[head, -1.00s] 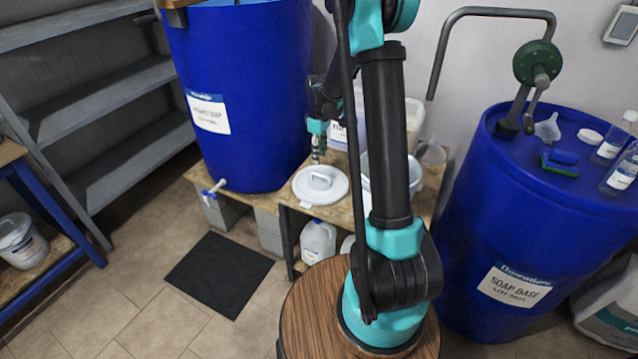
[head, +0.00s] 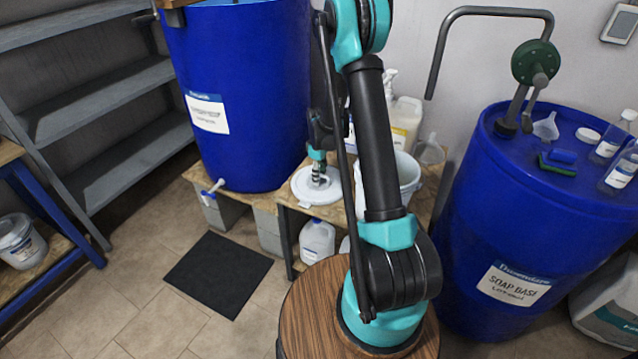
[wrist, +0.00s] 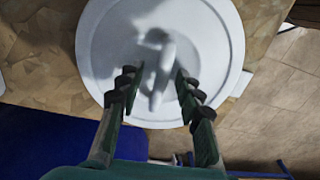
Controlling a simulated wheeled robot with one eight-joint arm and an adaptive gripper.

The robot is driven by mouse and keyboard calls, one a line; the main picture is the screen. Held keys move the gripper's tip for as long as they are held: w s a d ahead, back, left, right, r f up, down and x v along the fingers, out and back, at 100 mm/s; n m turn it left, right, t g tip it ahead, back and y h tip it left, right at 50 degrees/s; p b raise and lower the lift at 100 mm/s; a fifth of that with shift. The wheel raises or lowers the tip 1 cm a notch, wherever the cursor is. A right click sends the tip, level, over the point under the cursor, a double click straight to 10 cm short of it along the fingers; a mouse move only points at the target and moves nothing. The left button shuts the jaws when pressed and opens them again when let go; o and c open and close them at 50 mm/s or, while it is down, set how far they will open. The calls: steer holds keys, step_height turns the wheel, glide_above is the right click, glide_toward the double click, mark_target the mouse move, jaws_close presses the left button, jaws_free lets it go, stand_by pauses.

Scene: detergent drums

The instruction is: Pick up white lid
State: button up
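The white lid (head: 318,187) lies on the low wooden stand beside the left blue drum. It is round with a raised bar handle, and in the wrist view the lid (wrist: 105,50) fills the upper middle. Its handle (wrist: 160,75) shows between the finger pads. My gripper (head: 319,172) is just over the lid's handle, pointing down. In the wrist view my gripper (wrist: 155,92) is open, with a finger on each side of the handle and gaps between. I cannot tell how far the fingertips are above the lid.
A white bucket (head: 408,172) stands just right of the lid on the wooden stand (head: 267,198), with bottles behind. The blue drum (head: 245,90) rises close on the left. Another blue drum (head: 540,225) carries a pump and bottles. A white jug (head: 317,240) sits below the stand.

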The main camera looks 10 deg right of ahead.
jaws_close()
stand_by(0.5)
